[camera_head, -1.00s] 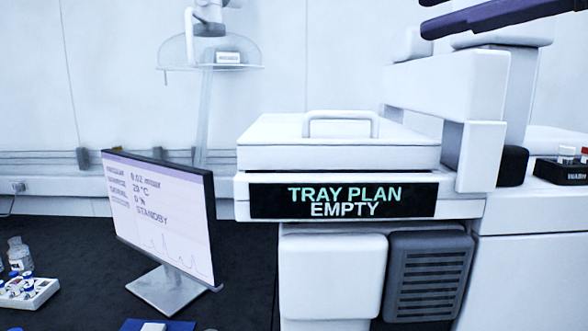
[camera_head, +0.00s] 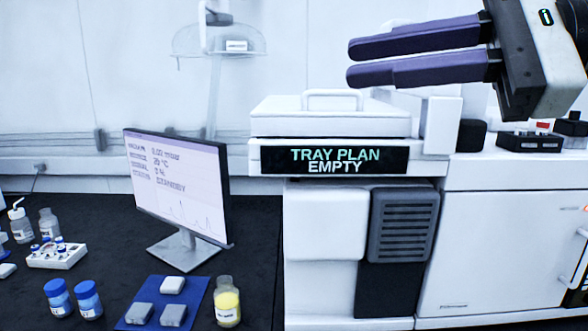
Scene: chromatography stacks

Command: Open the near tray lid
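The near tray lid (camera_head: 330,122) is a white flat cover, closed on top of the white instrument. A white bar handle (camera_head: 333,94) stands up from its top. Below it a black display (camera_head: 334,161) reads "TRAY PLAN EMPTY". My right gripper (camera_head: 350,62) comes in from the upper right with two dark purple fingers, parted with a gap between them and nothing in it. In the picture its fingertips are above and to the right of the handle, apart from it. My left gripper is not in view.
A monitor (camera_head: 178,187) stands left of the instrument. A blue mat (camera_head: 146,308) with small grey and white blocks, a yellow-filled bottle (camera_head: 228,304) and blue-capped jars (camera_head: 88,299) lie in front. A vial rack (camera_head: 56,255) is at left. A black rack (camera_head: 530,141) sits at right.

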